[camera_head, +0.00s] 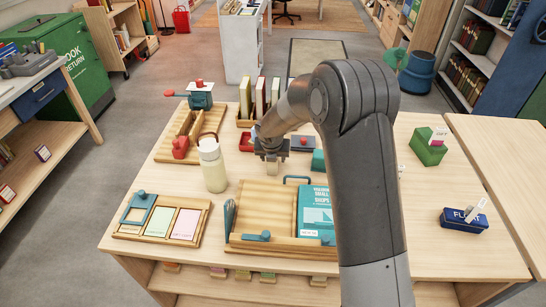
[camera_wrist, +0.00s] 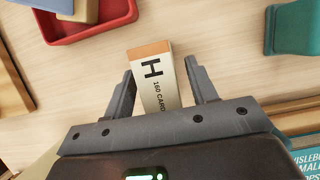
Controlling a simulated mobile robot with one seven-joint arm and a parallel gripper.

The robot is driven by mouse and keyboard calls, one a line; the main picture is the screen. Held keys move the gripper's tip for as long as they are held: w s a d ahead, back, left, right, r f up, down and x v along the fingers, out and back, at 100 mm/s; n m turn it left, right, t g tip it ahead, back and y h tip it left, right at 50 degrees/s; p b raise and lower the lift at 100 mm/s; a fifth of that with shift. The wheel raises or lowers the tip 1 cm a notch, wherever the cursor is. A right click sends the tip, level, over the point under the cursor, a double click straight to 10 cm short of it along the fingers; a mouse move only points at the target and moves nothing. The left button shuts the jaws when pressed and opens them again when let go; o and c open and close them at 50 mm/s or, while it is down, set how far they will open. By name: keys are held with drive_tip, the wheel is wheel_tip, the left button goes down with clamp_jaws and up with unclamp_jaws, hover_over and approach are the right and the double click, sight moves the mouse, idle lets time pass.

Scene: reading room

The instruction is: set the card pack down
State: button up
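The card pack (camera_wrist: 156,85) is a narrow cream box with an orange end, a large black "H" and "160 CARD" lettering. In the wrist view it lies between the two fingers of my gripper (camera_wrist: 159,68). A gap shows between the right finger and the pack; the left finger is close to its edge. My gripper looks open around it. In the head view my gripper (camera_head: 272,152) points down over the middle of the table, with the pale pack (camera_head: 272,168) just below the fingers. Whether the pack touches the table is hard to tell.
A wooden tray (camera_head: 262,205) with a teal book (camera_head: 315,212) lies in front. A pale bottle (camera_head: 213,165) stands left of my gripper. A red tray (camera_wrist: 95,30) is close by in the wrist view. A teal object (camera_wrist: 290,28) is at right. Bare tabletop lies around the pack.

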drive_tip(key=v, duration=1.2)
drive_tip(key=shift+r, duration=0.2)
drive_tip(key=s+d+r+m+h, duration=0.1)
drive_tip(key=s+d+r+m, duration=1.4)
drive_tip(key=m, duration=0.4)
drive_tip(key=s+d+m, duration=0.3)
drive_tip(key=s+m, duration=0.5)
drive_tip(key=s, duration=0.1)
drive_tip(key=s+d+m+t+y, duration=0.1)
drive_tip(key=s+d+m, duration=0.2)
drive_tip(key=s+m, duration=0.6)
drive_tip(key=shift+d, duration=0.25)
